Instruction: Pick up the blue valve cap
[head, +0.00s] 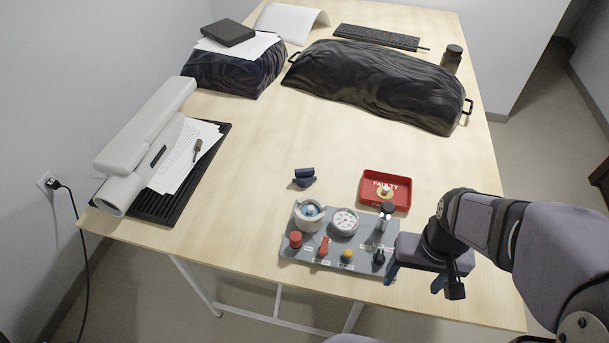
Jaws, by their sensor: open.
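A small blue and white round piece (311,211) sits inside a white cup-shaped housing (309,223) on the grey panel (325,262); it may be the blue valve cap, but it is too small to be sure. A separate dark blue object (304,179) lies on the table behind the panel, and its exact shape is unclear. My gripper (414,281) is open and points down at the right end of the panel, well to the right of both blue things. Nothing shows between its fingers.
The panel also carries a white gauge (344,222), a red knob (295,239), a red switch (323,246), a yellow knob (347,254) and black-topped parts. A red "FAULTY" tray (370,204) stands behind it. A black-covered bulk (380,85) lies farther back. Mid-table is clear.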

